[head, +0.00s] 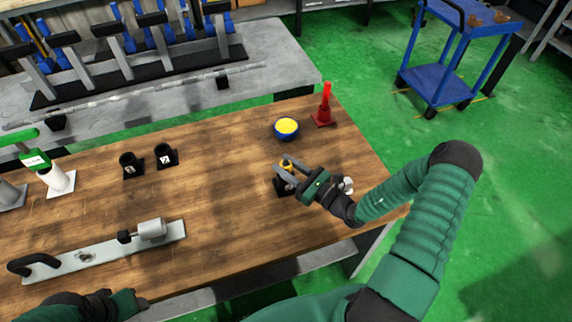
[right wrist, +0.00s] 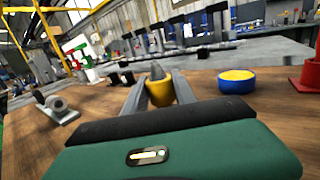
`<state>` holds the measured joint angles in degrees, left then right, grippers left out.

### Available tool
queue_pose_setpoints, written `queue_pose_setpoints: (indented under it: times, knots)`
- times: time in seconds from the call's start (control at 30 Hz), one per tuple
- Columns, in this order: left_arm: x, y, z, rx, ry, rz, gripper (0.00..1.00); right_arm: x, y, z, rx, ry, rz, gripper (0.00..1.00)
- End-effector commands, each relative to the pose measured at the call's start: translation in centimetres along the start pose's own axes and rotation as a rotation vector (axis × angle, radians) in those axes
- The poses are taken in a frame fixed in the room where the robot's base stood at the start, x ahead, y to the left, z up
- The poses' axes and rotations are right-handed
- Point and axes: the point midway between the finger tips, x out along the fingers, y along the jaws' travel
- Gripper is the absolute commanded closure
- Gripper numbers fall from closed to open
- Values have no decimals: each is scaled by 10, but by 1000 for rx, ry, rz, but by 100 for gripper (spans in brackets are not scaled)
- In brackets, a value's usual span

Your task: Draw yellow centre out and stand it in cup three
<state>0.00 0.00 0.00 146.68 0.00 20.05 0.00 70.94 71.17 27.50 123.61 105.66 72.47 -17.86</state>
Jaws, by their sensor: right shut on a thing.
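The yellow centre (head: 287,165) is held between the fingers of my right gripper (head: 283,172), which is shut on it. In the right wrist view the yellow centre (right wrist: 160,93) stands roughly upright with its grey cone tip up. A black cup on a square base (head: 281,187) is just below the gripper, partly hidden by it; I cannot tell whether the centre's lower end is inside it. Two other black cups (head: 131,164) (head: 165,156) stand at the left with small white labels. My left gripper (head: 136,302) is low at the left; its opening is unclear.
A blue bowl with a yellow top (head: 286,128) and a red cone-shaped stand (head: 324,108) are beyond the gripper. A grey plate with a tailstock (head: 151,229) lies front left. White tubes (head: 58,180) stand far left. The middle of the wooden table (head: 215,195) is clear.

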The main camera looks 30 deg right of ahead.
Motion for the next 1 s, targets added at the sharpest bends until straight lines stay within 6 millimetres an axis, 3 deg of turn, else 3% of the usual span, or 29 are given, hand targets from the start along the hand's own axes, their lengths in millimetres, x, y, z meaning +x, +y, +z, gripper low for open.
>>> queue_pose_setpoints:
  times: [0.7,0.73,0.9,1.0]
  knots:
    - [11,0,2,0,0,0,51,-1,0,-17,-1,-3,0,100]
    - [10,0,2,0,0,0,51,-1,0,-17,-1,-3,0,67]
    - [10,0,2,0,0,0,51,-1,0,-17,-1,-2,0,44]
    - [10,0,2,0,0,0,51,-1,0,-17,0,-1,0,43]
